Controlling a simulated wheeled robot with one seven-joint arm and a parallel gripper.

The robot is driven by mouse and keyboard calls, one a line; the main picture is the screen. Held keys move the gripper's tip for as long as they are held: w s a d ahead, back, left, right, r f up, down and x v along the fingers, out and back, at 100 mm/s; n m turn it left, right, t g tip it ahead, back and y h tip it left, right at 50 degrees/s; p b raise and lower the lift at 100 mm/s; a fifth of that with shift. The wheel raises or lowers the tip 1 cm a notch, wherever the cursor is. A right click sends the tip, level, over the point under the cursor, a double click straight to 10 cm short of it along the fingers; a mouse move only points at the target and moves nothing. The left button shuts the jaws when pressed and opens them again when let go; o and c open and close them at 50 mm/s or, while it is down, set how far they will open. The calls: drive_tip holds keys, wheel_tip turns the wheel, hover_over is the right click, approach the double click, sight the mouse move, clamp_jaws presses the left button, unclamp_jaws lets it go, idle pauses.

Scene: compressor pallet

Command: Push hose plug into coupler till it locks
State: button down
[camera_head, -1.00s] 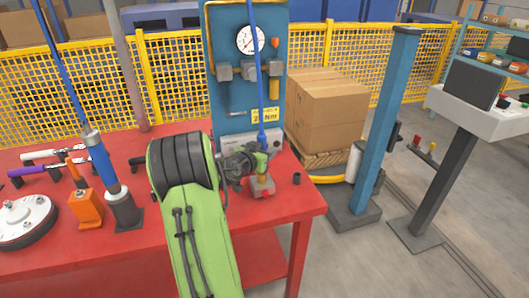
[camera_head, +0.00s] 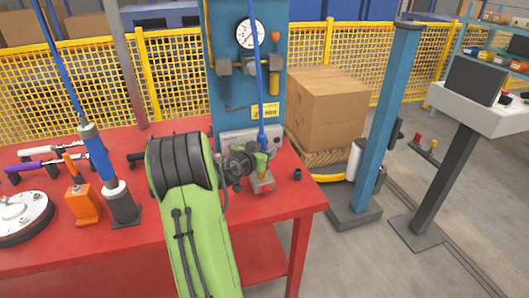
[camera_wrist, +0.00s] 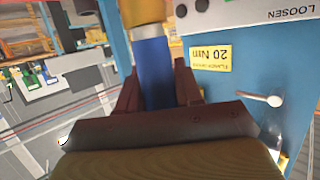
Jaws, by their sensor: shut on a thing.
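My gripper (camera_head: 262,151) is above the red table's right part, at the lower end of the blue hose (camera_head: 260,85) that hangs from above. In the wrist view its dark jaws (camera_wrist: 155,90) are closed around a blue cylindrical hose part (camera_wrist: 153,65). A brass-coloured end (camera_wrist: 143,10) shows beyond that part at the top edge of the wrist view. In the head view a small grey block with a red spot (camera_head: 263,184) stands on the table directly below my gripper. The plug tip and its contact with a coupler cannot be made out.
A blue panel with a gauge (camera_head: 250,34) stands behind the gripper. A small black cup (camera_head: 298,174) is right of the block. A blue and grey tool (camera_head: 100,160), an orange tool (camera_head: 83,204) and a round grey part (camera_head: 22,218) occupy the table's left side.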

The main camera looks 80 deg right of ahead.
drive_tip(key=shift+f, duration=0.1)
drive_tip(key=c, duration=0.7)
unclamp_jaws()
drive_tip(key=shift+o, duration=0.2)
drive_tip(key=shift+a, duration=0.15)
drive_tip(key=v, duration=1.5)
drive_tip(key=shift+a+p, duration=0.2)
drive_tip(key=shift+p, duration=0.15)
drive_tip(key=shift+w, duration=0.15)
